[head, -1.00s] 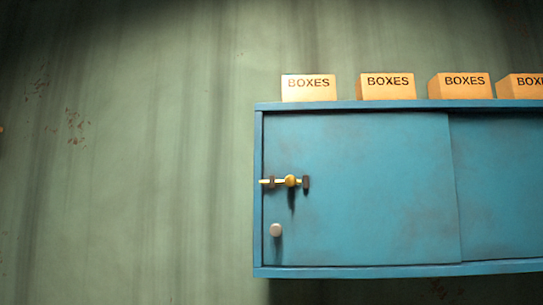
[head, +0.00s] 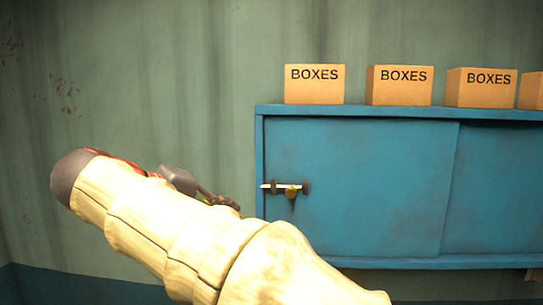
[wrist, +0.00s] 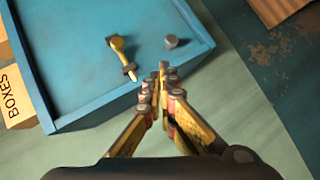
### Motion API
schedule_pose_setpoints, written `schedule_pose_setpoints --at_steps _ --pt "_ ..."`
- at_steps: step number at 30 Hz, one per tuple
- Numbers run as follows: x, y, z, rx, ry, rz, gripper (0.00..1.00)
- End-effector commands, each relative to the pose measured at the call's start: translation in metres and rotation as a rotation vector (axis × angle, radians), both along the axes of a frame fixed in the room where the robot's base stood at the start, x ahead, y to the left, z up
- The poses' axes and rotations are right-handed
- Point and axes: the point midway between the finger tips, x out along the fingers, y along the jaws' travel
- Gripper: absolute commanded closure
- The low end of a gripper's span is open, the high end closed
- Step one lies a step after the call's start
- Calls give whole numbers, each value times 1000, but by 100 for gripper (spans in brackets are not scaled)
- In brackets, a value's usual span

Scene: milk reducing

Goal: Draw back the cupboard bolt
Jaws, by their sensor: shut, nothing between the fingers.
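The blue cupboard (head: 350,170) hangs on the wall with its sliding door closed. Its bolt (head: 291,191) has a yellowish rod and knob running through dark brackets near the door's left edge. The rod's left end sticks out past the left bracket toward the cupboard's side edge. The bolt also shows in the wrist view (wrist: 117,43). A round grey door knob (wrist: 171,41) shows beside it; my arm hides it in the head view. My gripper (wrist: 163,68) is shut and empty at the cupboard's left edge, apart from the bolt, and appears left of it in the head view (head: 232,205).
Several cardboard boxes marked BOXES (head: 314,84) stand on the cupboard top. A second door panel (head: 500,190) is on the right. The green wall (head: 190,80) left of the cupboard is bare.

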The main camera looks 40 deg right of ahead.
Motion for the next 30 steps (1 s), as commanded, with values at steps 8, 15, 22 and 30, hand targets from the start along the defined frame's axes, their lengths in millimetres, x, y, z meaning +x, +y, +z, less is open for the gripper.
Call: schedule_pose_setpoints --at_steps 8,15,22,30 --pt "12 4 80 -118 -51 -87 100" --pt "12 4 83 -128 -56 -95 100" --pt "12 2 82 -127 -56 -94 100" --pt "13 -33 72 -127 -55 -97 100"
